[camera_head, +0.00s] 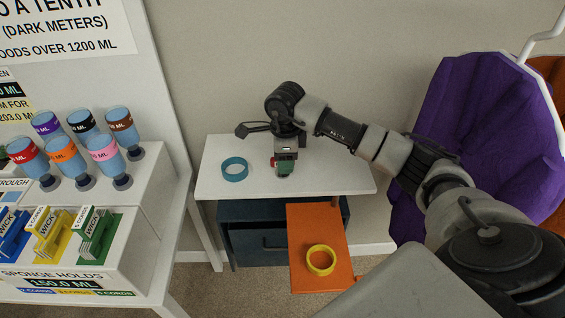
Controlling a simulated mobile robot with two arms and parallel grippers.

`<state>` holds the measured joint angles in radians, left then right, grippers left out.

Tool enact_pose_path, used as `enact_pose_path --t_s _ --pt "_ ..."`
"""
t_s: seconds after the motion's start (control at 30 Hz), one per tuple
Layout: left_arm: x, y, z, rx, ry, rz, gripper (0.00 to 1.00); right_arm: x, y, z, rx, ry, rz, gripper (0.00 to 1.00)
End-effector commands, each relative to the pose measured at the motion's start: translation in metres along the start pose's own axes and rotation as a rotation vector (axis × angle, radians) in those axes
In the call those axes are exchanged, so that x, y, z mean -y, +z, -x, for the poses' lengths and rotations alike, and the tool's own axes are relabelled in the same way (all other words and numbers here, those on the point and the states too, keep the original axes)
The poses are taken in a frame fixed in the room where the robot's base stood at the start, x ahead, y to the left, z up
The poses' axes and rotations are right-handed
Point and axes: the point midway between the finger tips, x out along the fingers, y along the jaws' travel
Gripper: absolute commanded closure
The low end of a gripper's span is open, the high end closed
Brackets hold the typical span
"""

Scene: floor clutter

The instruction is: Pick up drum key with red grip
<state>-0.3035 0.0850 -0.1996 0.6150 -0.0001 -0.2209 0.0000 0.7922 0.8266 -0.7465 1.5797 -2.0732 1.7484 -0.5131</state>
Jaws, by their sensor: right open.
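My right gripper (285,153) points down over the white tabletop (330,178), its arm reaching in from the right. It is open. A small item with a dark green body (285,170) shows at the fingertips, with a small red patch (273,161) at its left edge. I cannot tell whether the red patch is the drum key's grip. The gripper hides most of this spot, and no drum key shows clearly elsewhere. My left gripper is not in view.
A teal ring (234,169) lies left of the gripper. A yellow ring (321,261) lies on a lower orange board (305,225). A white stand (140,220) with several bottles (65,155) is at left. A purple garment (455,90) hangs at right, near my arm.

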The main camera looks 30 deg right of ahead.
Motion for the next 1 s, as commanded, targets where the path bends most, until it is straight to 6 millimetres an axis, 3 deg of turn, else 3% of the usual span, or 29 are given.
enact_pose_path --t_s 0.2,0.43,0.77,1.0 --pt "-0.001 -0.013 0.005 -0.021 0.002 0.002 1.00 -0.001 0.001 -0.024 0.000 0.002 -0.001 0.52" --pt "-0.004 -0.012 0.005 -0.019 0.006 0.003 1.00 -0.001 0.001 -0.025 0.001 0.000 0.000 0.52" --pt "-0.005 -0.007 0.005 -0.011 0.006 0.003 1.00 -0.001 0.001 -0.025 0.000 -0.001 -0.001 1.00" --pt "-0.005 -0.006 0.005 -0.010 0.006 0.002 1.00 0.000 0.001 -0.024 0.001 -0.001 -0.001 1.00"
